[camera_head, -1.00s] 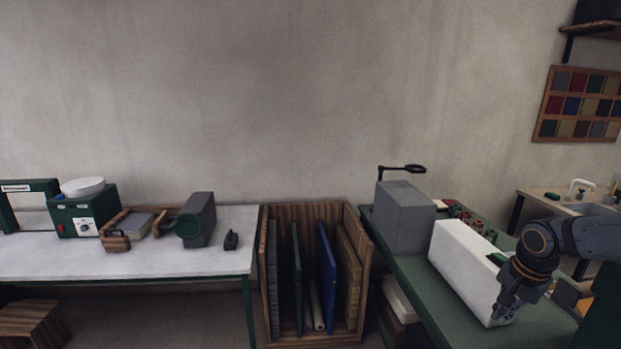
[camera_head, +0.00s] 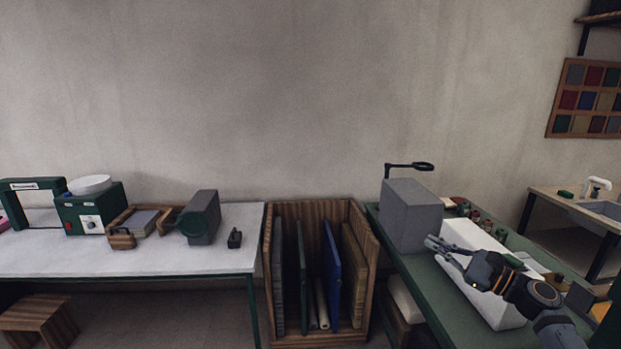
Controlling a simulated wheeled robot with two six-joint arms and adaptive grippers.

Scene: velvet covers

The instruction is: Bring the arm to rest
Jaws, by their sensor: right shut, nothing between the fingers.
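My right arm comes in from the lower right of the head view. My right gripper (camera_head: 437,244) is shut and empty. It is seen over the left part of the long white block (camera_head: 498,312) on the green table, pointing left, with its tips close to the grey block (camera_head: 411,215) in the picture. I cannot tell whether it touches either block. My left gripper is not in view.
The green table (camera_head: 425,285) runs along the right, with several small items behind the white block. A wooden bin (camera_head: 320,209) with upright boards stands left of it. A white table (camera_head: 75,262) holds machines at left. A sink bench (camera_head: 560,200) is at far right.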

